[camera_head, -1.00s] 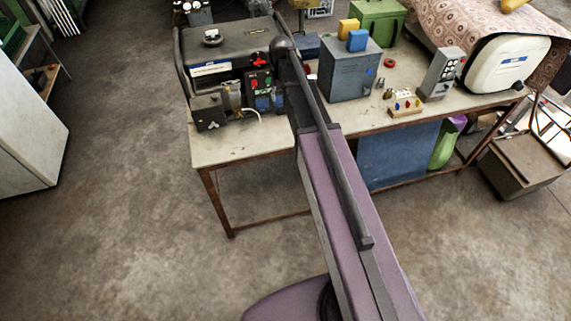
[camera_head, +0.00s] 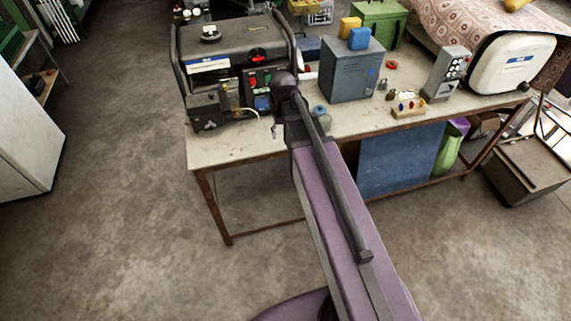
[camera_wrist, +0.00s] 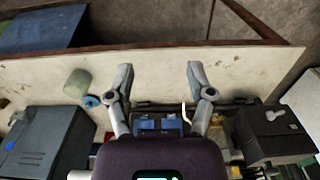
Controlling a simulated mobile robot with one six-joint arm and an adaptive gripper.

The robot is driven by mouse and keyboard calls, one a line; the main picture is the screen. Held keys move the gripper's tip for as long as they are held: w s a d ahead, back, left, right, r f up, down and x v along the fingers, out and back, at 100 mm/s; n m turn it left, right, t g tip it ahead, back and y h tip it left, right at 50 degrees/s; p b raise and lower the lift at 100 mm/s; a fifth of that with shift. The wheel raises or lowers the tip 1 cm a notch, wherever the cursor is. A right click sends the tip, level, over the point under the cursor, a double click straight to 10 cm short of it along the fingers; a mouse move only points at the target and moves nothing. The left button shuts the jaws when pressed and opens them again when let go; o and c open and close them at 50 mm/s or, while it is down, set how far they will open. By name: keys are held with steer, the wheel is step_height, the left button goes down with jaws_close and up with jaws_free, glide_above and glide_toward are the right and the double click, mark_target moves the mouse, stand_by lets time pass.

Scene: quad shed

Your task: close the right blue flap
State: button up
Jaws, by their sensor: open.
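The generator (camera_head: 232,50) stands on the workbench, its front panel facing me. Low on that panel are two small blue flaps side by side. In the wrist view, which looks upside down against the head view, the right blue flap (camera_wrist: 146,127) appears as the left one of the pair, and the other blue flap (camera_wrist: 173,127) is beside it. How far each stands open is too small to tell. My gripper (camera_wrist: 160,75) is open and empty, its fingers spread in front of the panel with the flaps between them in the picture. In the head view my arm partly hides the panel.
The workbench (camera_head: 235,148) has bare room along its front edge. A small jar (camera_wrist: 77,83) with a blue lid (camera_wrist: 91,101) stands near one finger. A grey metal box (camera_head: 350,75) is beside the generator. A dark box (camera_head: 206,110) with a cable sits at its other side.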

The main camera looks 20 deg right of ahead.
steer(key=s+a+f+b, duration=0.1)
steer(key=s+f+b, duration=0.3)
steer(key=s, duration=0.4)
steer(key=shift+a+f, duration=0.2)
steer(key=shift+a, duration=0.1)
steer(key=shift+s, duration=0.1)
steer(key=shift+s+a, duration=0.15)
steer(key=shift+s, duration=0.95)
stand_by(0.5)
